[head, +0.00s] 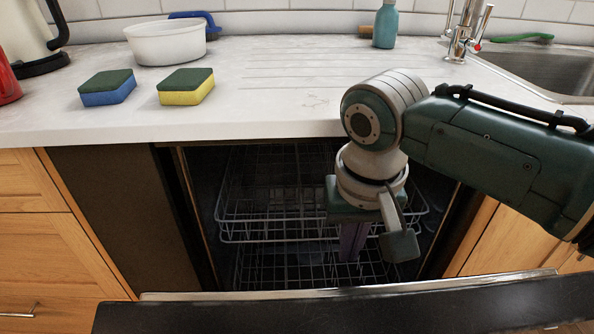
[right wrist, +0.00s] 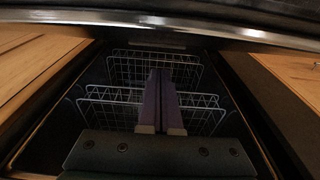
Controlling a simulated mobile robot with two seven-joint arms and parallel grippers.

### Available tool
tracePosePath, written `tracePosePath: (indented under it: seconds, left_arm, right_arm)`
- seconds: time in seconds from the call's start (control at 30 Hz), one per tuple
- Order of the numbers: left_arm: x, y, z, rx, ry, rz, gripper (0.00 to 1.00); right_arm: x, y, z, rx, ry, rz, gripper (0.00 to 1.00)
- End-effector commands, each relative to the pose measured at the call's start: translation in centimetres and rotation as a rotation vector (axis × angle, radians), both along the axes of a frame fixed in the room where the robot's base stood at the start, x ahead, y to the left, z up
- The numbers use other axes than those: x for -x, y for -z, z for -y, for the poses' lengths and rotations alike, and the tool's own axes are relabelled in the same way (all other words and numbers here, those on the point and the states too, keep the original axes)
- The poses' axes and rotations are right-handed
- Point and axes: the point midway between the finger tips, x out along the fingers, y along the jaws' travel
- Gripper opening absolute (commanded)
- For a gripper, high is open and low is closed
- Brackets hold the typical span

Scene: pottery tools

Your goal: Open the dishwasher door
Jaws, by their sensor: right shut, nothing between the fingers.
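The dishwasher door (head: 350,310) is swung down and open at the bottom of the head view, with a pale metal edge along its dark panel. Its metal edge (right wrist: 160,20) crosses the top of the right wrist view. The dishwasher interior shows an upper wire rack (head: 262,222) and a lower wire rack (head: 285,272). My right gripper (head: 350,256) points down in front of the racks at the opening, its purple fingers shut and empty. In the head view my wrist partly hides the fingers. I see no contact with the door. My left gripper is out of view.
The white counter (head: 270,115) overhangs the opening. On it are a blue sponge (head: 108,92), a yellow sponge (head: 186,92), a white bowl (head: 166,48) and a teal bottle (head: 385,28). Wooden cabinets (head: 50,240) flank the opening. A sink (head: 545,70) is at right.

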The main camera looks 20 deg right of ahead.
Motion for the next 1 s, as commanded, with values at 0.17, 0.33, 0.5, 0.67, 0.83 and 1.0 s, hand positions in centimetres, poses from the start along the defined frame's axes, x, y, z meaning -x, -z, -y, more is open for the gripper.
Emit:
tracePosePath:
  seconds: [0.17,0.33,0.5,0.67,0.83,1.0]
  left_arm:
    - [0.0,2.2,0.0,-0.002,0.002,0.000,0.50]
    - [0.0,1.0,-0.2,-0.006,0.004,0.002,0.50]
    - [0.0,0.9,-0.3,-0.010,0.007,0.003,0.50]
    - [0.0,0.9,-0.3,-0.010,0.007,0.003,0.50]
    - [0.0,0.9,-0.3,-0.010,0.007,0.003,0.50]
    - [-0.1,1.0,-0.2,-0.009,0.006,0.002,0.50]
  right_arm:
    - [-0.2,3.9,0.0,0.001,-0.001,-0.002,0.00]
    - [2.2,4.1,-0.5,0.001,-0.003,0.000,0.00]
    - [3.1,4.5,-0.7,0.000,-0.002,0.001,0.00]
    - [3.3,4.6,-0.8,0.000,-0.001,0.001,0.00]
    - [3.2,4.6,-0.8,0.000,-0.002,0.001,0.00]
    - [3.4,4.9,-0.8,0.002,-0.002,0.009,0.00]
